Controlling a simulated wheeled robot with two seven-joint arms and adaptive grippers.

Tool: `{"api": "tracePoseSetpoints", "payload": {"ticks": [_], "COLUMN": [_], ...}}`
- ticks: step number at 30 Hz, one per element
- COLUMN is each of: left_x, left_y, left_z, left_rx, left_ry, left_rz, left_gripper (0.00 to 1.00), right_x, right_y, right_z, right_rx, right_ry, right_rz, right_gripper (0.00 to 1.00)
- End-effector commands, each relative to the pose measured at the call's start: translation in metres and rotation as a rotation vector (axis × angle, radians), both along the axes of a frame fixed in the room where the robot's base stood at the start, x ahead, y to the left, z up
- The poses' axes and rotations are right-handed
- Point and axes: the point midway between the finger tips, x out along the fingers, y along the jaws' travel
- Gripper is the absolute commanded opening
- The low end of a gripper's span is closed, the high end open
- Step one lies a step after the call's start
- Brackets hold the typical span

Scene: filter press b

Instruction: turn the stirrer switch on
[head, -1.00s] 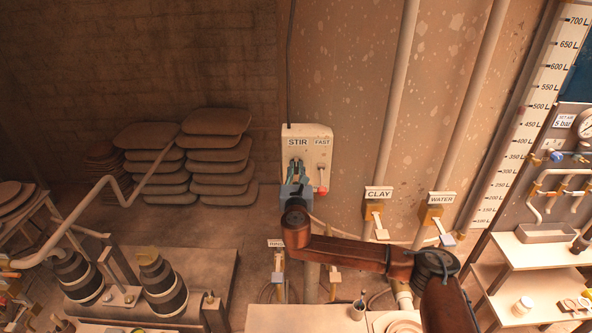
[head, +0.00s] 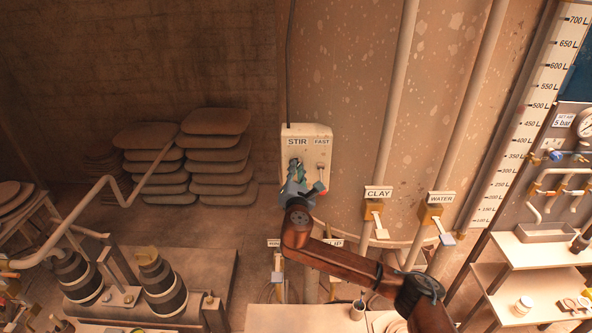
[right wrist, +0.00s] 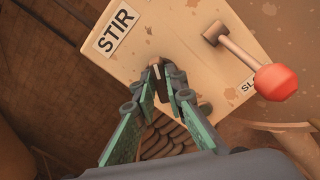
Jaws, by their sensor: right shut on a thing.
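The beige control box (head: 325,131) stands below a cable, in front of the mottled tank wall, with a STIR label (head: 297,142). My right gripper (head: 296,165) is at the box under that label, its wrist tilted. In the right wrist view its green-sided fingers (right wrist: 159,72) are shut on the small dark stirrer switch (right wrist: 156,69). The fingertips hide most of the switch, so I cannot tell its exact position. My left gripper is not in view.
Right beside the switch a lever with a red knob (right wrist: 276,82) sticks out under the FAST label (head: 321,142). CLAY (head: 378,192) and WATER (head: 440,197) valves are to the right. A bench (head: 275,318) is below.

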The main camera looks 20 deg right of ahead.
Motion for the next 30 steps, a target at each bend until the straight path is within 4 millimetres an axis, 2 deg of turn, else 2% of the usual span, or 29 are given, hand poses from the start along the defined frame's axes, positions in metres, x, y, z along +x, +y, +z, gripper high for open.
{"api": "tracePoseSetpoints", "payload": {"ticks": [18,30], "left_x": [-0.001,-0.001], "left_y": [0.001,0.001], "left_z": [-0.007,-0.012], "left_rx": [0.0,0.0], "left_ry": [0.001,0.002], "left_rz": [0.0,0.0], "left_gripper": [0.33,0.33], "right_x": [-0.001,-0.001], "right_y": [-0.002,-0.003], "right_z": [-0.004,-0.006], "right_rx": [0.565,0.846], "right_ry": [-0.16,-0.242], "right_rz": [-0.001,-0.003], "right_gripper": [0.0,0.0]}}
